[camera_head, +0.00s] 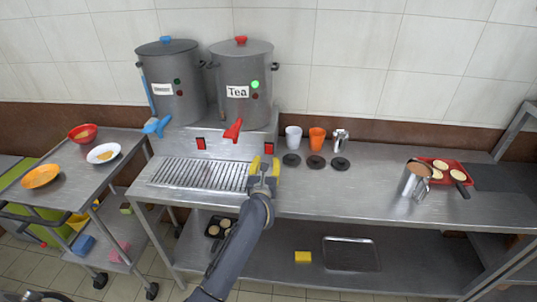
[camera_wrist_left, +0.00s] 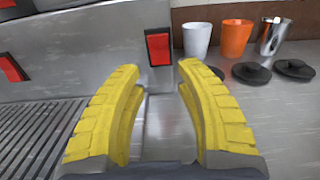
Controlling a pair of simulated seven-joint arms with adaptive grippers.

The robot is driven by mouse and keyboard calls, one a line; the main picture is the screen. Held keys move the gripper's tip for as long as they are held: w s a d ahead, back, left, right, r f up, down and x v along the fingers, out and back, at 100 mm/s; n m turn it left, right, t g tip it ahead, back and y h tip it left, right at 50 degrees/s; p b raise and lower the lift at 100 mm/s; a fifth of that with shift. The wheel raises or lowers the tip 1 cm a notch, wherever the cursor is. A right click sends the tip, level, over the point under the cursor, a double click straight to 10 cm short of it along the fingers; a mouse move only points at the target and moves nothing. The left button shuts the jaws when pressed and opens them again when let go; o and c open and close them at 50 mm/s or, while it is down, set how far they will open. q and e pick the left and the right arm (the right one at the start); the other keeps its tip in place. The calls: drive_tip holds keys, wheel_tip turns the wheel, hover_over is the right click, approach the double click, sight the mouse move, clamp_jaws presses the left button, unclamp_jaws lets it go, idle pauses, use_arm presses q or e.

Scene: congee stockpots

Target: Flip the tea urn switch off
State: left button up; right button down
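The tea urn (camera_head: 240,75) is a grey pot labelled "Tea" with a red lid knob and red tap. Its upper light (camera_head: 255,84) glows bright green. It stands on a steel base with a red switch (camera_head: 269,148) below and right of its tap. This switch shows close up in the wrist view (camera_wrist_left: 158,46). A second red switch (camera_head: 200,143) is under the other urn (camera_head: 176,80), also in the wrist view (camera_wrist_left: 12,68). My left gripper (camera_head: 265,165) is open and empty, its yellow fingers (camera_wrist_left: 157,70) apart just in front of the right switch. My right gripper is not in view.
A white cup (camera_head: 293,138), orange cup (camera_head: 317,138) and metal cup (camera_head: 340,140) stand right of the base, with black lids before them. A slotted drip tray (camera_head: 200,174) lies left of the gripper.

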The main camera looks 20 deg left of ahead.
sight(269, 152)
use_arm(q)
drive_tip(key=shift+w+a, duration=0.15)
drive_tip(key=shift+w, duration=0.8)
drive_tip(key=shift+w+a, duration=0.2)
drive_tip(key=shift+w, duration=0.7)
drive_tip(key=shift+w+a, duration=0.15)
drive_tip(key=shift+w, duration=0.8)
drive_tip(key=shift+o, duration=0.3)
